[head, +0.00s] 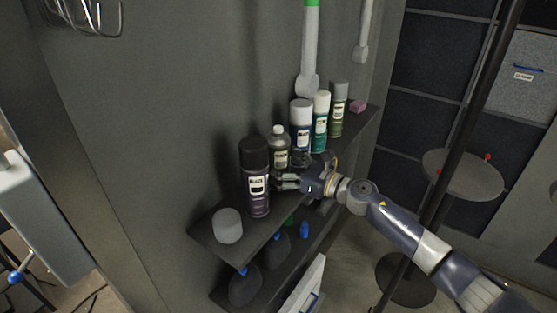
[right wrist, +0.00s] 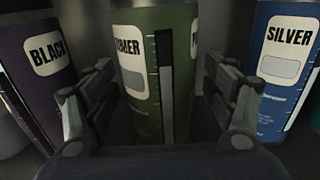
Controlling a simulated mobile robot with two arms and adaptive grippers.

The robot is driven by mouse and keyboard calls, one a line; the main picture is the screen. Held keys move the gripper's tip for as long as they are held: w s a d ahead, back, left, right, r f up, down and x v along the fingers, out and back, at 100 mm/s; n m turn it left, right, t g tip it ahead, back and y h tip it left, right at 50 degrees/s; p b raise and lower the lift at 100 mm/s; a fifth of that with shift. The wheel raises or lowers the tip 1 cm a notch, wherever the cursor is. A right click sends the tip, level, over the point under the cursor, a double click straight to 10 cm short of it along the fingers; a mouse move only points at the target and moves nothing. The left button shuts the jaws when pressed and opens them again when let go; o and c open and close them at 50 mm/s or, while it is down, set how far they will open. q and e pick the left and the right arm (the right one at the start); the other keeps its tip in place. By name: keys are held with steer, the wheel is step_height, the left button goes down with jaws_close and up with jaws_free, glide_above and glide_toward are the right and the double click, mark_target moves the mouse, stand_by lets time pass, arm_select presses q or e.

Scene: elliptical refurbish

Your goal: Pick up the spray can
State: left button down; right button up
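Several spray cans stand upright in a row on a dark wall shelf (head: 216,244). In the right wrist view the green can (right wrist: 150,75) stands between the two open fingers of my right gripper (right wrist: 160,85); a gap shows on the right side. The fingertips' far ends are partly hidden. My left gripper is not in view.
The purple can (right wrist: 45,85) and blue can (right wrist: 280,75) flank the fingers closely. A teal can (head: 320,122), another green can (head: 338,110) and a pink block (head: 358,106) stand farther along.

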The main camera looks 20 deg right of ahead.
steer(key=shift+r, duration=0.1)
steer(key=c, duration=1.2)
